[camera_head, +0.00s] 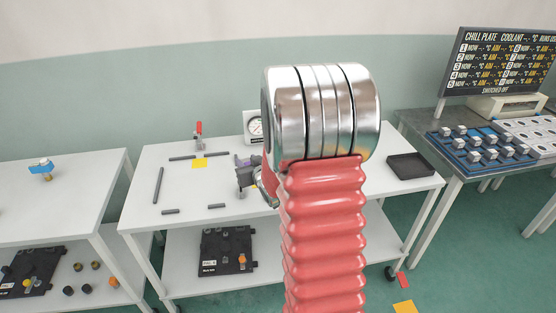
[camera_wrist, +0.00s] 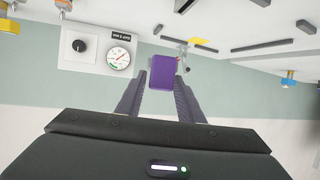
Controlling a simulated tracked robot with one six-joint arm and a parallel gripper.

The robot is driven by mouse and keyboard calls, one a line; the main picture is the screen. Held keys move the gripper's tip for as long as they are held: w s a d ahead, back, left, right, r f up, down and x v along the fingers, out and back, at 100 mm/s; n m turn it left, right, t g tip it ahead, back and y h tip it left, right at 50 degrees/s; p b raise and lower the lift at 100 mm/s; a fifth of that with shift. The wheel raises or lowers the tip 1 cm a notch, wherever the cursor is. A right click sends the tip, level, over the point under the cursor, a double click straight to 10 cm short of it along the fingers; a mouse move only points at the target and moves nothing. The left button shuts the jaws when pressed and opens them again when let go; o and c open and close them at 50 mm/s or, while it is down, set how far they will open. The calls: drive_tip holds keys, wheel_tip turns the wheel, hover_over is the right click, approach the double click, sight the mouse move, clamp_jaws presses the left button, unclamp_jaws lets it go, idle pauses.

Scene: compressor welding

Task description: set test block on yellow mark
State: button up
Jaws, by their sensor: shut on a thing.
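My gripper (camera_wrist: 162,88) is shut on a purple block (camera_wrist: 163,72), held between its two fingertips in the wrist view. The block seems to be the test block; it is above the white table, touching nothing else that I can see. In the head view my gripper (camera_head: 246,178) is partly hidden behind my red arm, with a bit of purple at its tip. The yellow mark (camera_head: 200,162) is a flat square on the white table, left of my gripper. It also shows in the wrist view (camera_wrist: 204,44), where the picture is upside down, apart from the block.
Dark bars (camera_head: 158,185) lie around the mark on the white table (camera_head: 140,205). A red-handled clamp (camera_head: 198,133) stands behind it and a gauge (camera_head: 255,127) to the right. A black tray (camera_head: 411,166) is at the table's right. Bare tabletop lies in front of the mark.

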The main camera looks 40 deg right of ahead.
drive_tip(key=w+a+n+y, duration=0.1)
drive_tip(key=a+y, duration=0.1)
drive_tip(key=a, duration=1.2)
drive_tip(key=w+a+r+n+y, duration=0.1)
drive_tip(key=a+n+y, duration=0.1)
drive_tip(key=a, duration=1.2)
drive_tip(key=shift+w+a+r, duration=0.2)
drive_tip(key=shift+w+a, duration=0.15)
drive_tip(key=shift+a, duration=0.05)
drive_tip(key=shift+s, duration=0.1)
